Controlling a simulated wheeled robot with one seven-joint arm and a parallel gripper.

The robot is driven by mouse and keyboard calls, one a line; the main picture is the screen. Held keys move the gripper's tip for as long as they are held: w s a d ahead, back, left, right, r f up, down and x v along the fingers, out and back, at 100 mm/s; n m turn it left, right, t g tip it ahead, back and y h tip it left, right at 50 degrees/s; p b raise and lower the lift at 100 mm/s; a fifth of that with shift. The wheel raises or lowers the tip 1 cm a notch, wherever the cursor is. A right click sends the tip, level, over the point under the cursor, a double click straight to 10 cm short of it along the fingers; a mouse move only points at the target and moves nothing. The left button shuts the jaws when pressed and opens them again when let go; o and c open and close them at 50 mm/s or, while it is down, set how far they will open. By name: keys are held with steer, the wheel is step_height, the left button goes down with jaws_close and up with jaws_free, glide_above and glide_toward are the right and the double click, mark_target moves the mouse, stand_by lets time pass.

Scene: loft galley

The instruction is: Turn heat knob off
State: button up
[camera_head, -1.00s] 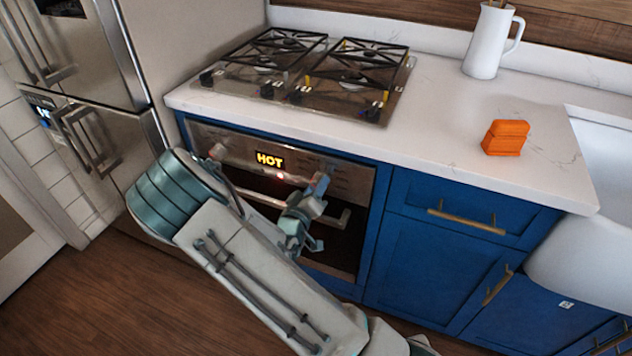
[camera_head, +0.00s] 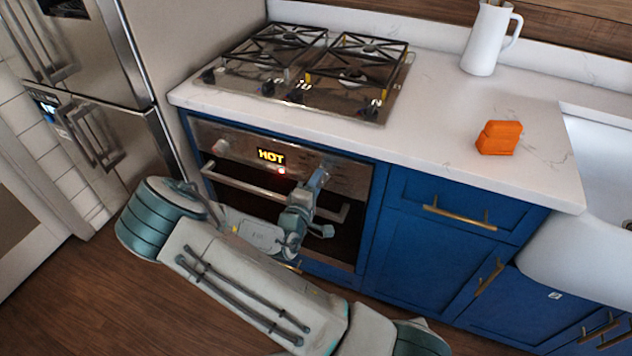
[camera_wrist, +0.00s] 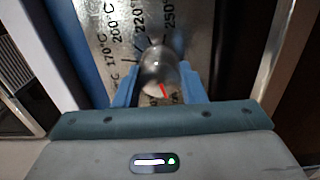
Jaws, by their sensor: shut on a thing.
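The oven (camera_head: 270,190) has a steel front panel with a lit yellow "HOT" display and a small red light. My gripper (camera_head: 320,176) is at the right part of this panel. In the wrist view the heat knob (camera_wrist: 158,68), round and silver, sits between the two blue fingers of my gripper (camera_wrist: 158,88), which is shut on it. A red mark shows on the knob's lower side, pointing down and slightly right. Temperature marks from 170 to 250 °C are printed around it; the marks below are partly hidden by the gripper.
A second knob (camera_head: 220,146) is at the panel's left, above the oven handle (camera_head: 240,186). A gas cooktop (camera_head: 310,75) is set in the white counter (camera_head: 440,120), with an orange object (camera_head: 499,138) and a white pitcher (camera_head: 487,40). The fridge (camera_head: 150,60) stands left.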

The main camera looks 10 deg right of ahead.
stand_by(0.4)
steer(key=o, duration=1)
steer(key=v, duration=1.4)
